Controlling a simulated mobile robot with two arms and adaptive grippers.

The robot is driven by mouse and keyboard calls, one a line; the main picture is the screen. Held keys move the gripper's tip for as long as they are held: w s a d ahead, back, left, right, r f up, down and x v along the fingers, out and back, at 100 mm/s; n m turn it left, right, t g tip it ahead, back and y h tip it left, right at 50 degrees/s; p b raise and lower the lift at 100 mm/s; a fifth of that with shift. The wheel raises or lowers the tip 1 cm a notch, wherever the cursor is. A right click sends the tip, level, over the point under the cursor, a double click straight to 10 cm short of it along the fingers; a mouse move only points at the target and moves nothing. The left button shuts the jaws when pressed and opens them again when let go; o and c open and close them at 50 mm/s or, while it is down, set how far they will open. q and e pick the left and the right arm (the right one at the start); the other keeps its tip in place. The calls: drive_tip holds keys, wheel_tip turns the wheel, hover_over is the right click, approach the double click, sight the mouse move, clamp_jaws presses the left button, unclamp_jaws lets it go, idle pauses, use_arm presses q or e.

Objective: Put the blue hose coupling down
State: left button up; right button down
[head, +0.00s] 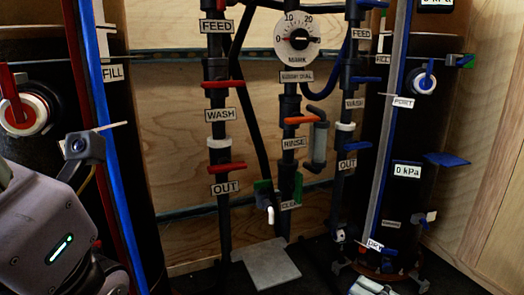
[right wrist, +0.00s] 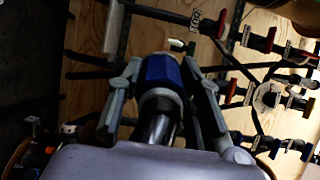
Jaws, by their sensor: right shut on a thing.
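The blue hose coupling (right wrist: 160,72) is in the middle of the right wrist view, with a dark and shiny grey cylinder below it. My right gripper (right wrist: 162,80) is shut on it, one grey finger along each side. In the head view a pale grey piece (head: 368,287) shows at the bottom edge, too cut off to name surely. My left wrist (head: 50,225), with its small camera and green light, is at the lower left of the head view. The left fingers do not show.
Black pipes with red, orange and blue levers stand before a plywood wall (head: 175,150). A round dial (head: 297,38) is at the top. Black cylinders (head: 405,200) stand at both sides. A flat grey plate (head: 265,264) lies bare on the floor between the pipes.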

drive_tip(key=w, duration=0.1)
drive_tip(key=w+m+t+h, duration=0.1)
drive_tip(key=w, duration=0.1)
drive_tip(key=shift+w+d+f+m+t+h, duration=0.2)
drive_tip(key=shift+w+d+m+t+h, duration=0.1)
drive_tip(key=shift+d, duration=0.1)
drive_tip(key=shift+s, duration=0.1)
